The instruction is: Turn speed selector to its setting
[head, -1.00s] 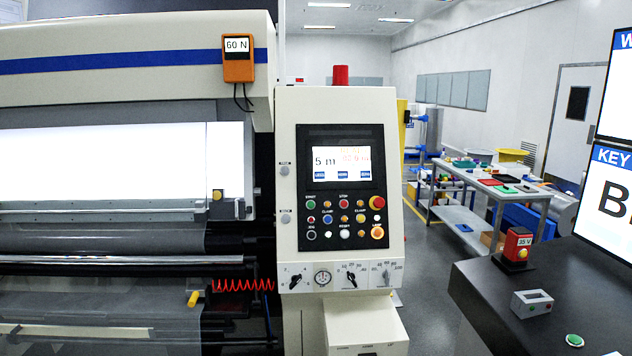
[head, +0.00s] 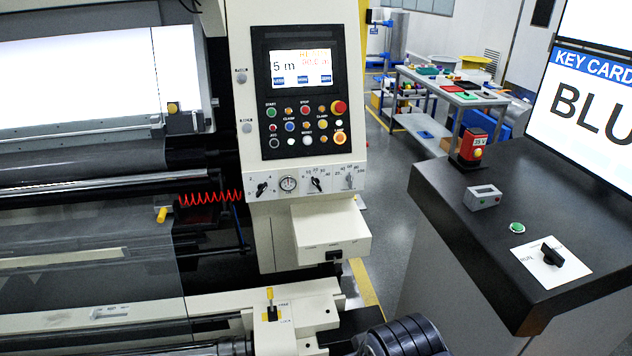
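A strip of rotary controls sits below the button panel on the cream machine. It has a black knob (head: 262,188) at left, a round gauge (head: 288,184), a black knob (head: 317,184) with a numbered scale, and a grey knob (head: 349,181) with a numbered scale. The labels are too small to tell which knob is the speed selector. Another black knob (head: 552,254) stands on a white plate marked RUN on the dark console. The screen (head: 301,69) shows "5 m" and orange text, partly unreadable.
The button panel (head: 304,150) is above the knobs. A cream box (head: 331,230) juts out below them. The dark console (head: 450,192) stands at right with a red 35 V unit (head: 472,146). Grey floor lies between.

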